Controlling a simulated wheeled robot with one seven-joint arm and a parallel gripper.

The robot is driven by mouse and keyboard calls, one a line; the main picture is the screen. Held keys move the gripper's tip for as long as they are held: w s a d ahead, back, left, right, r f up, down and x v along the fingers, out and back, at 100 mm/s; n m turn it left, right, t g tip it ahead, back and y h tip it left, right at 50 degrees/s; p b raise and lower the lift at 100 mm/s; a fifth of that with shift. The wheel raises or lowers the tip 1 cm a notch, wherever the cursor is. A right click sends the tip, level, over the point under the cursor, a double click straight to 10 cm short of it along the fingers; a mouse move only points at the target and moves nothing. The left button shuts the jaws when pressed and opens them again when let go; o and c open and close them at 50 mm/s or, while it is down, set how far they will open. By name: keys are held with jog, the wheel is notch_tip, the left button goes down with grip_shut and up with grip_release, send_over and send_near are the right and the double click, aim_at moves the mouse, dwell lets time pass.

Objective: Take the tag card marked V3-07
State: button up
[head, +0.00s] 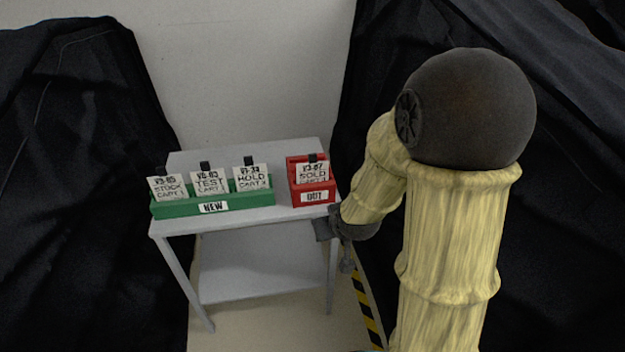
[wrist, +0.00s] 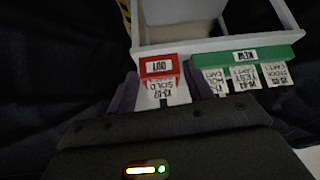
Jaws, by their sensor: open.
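The tag card marked V3-07 (head: 313,172), reading SOLD, stands upright in the red OUT tray (head: 298,198), with a black clip on its top. In the wrist view the card (wrist: 162,90) appears upside down in front of the red tray (wrist: 147,69), in line with the space between my fingers. My gripper (head: 334,243) is open and empty, near the table's front right corner and lower than the tray in the head view. In the wrist view the fingers (wrist: 161,72) show on either side of the card, apart from it; the depth between them is unclear.
A green NEW tray (head: 240,203) with STOCK, TEST and HOLD cards stands left of the red tray on the grey two-level table (head: 283,213). Black draped covers (head: 75,180) flank both sides. A yellow-black floor strip (head: 366,305) runs at the right.

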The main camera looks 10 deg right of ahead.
jog(key=w+d+f+m+t+b, duration=0.1)
jog(key=w+f+t+b, duration=0.1)
jog(key=w+t, duration=0.8)
jog(key=shift+w+d+t+h, duration=0.15)
jog(key=shift+w+t+h, duration=0.2)
jog(key=shift+w, duration=0.75)
jog(key=shift+w, duration=0.1)
jog(key=p, duration=0.3)
send_near(314, 158)
jog(key=w, duration=0.5)
jog(key=shift+w+d, duration=0.15)
jog(key=shift+w, duration=0.1)
